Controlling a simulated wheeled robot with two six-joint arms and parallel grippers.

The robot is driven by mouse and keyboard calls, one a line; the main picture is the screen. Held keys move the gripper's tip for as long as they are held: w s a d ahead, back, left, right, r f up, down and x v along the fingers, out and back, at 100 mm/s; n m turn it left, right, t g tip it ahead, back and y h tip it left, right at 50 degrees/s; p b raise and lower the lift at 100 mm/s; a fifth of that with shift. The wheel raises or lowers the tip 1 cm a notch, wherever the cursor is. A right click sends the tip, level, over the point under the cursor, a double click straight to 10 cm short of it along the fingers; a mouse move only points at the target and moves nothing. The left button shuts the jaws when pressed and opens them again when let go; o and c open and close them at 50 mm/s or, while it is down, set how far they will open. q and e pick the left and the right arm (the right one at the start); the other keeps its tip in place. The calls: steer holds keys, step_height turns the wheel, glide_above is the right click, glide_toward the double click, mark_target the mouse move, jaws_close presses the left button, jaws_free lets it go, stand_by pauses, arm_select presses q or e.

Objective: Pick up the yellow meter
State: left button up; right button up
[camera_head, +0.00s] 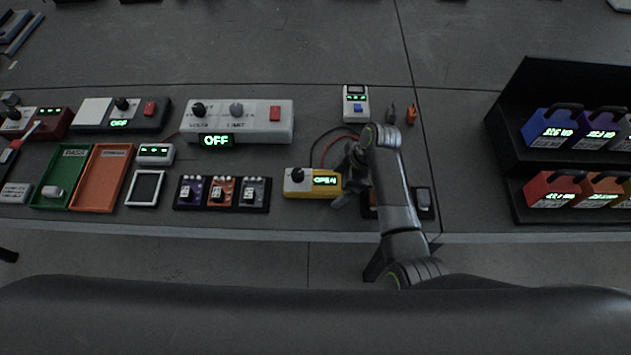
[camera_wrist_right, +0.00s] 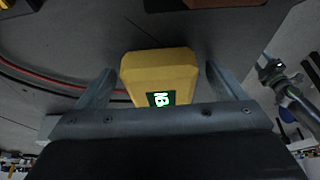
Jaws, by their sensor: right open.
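The yellow meter (camera_head: 327,191) lies on the grey bench in the head view, with a white left part, a black knob and a green lit display that seems to read OPEN. My right gripper (camera_head: 346,190) is at its right end. In the right wrist view the meter's yellow end (camera_wrist_right: 160,70) sits between the two open fingers of my right gripper (camera_wrist_right: 160,85), with a gap visible beside each finger. The lower part of the meter is hidden by the gripper body. My left gripper is not in view.
A white power box (camera_head: 262,120) reading OFF stands behind the meter. A tray of small coloured modules (camera_head: 262,205) is to its left. Red and black cables (camera_head: 316,148) curve behind it. A dark rack (camera_head: 506,118) with coloured packs stands at the right.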

steer(key=c, duration=1.2)
steer(key=shift+r, duration=0.15)
step_height(320, 180, up, 10)
steer(key=shift+f+b, duration=0.1)
steer(key=shift+b, duration=0.3)
steer(key=shift+p, duration=0.6)
